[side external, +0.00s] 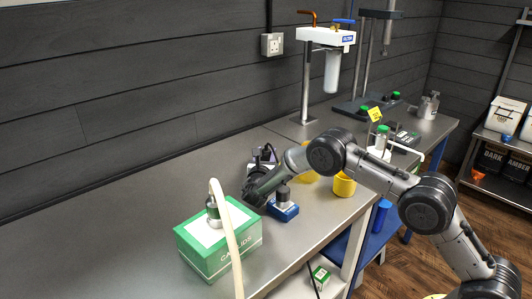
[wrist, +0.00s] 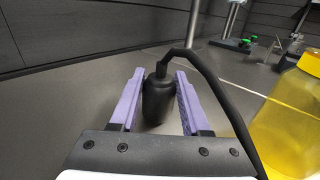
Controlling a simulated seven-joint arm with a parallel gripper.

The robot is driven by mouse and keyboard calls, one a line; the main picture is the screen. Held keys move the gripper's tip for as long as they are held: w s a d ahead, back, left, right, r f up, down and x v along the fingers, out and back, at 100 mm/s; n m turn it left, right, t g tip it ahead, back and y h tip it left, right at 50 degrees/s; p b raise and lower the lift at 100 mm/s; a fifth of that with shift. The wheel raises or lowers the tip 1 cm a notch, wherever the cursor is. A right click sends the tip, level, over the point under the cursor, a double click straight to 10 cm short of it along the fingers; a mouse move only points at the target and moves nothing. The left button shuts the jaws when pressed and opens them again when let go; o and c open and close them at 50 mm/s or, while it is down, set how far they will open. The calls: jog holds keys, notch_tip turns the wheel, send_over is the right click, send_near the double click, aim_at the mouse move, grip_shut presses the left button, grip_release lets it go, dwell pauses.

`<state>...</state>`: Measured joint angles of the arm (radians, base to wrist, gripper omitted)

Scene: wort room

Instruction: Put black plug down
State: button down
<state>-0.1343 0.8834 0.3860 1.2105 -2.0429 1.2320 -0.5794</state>
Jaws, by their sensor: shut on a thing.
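The black plug (wrist: 157,100) shows in the wrist view between the two purple fingers of my gripper (wrist: 158,90). My gripper is shut on it. A black cable (wrist: 210,82) leaves the plug's top and bends down to the right. Whether the plug touches the counter cannot be told. In the side view my gripper (side external: 256,190) is low over the grey counter (side external: 140,200), between the green-and-white box and the dark gear behind. The plug cannot be made out clearly there.
A blue block (side external: 284,211) with a dark top is right of my gripper. The green-and-white box (side external: 217,248) stands in front left, with a pale hose (side external: 228,230) over it. A yellow cup (side external: 344,185) stands to the right. The counter's left part is clear.

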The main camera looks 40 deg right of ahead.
jog(key=shift+f, duration=0.4)
jog(key=shift+c, duration=1.4)
grip_release()
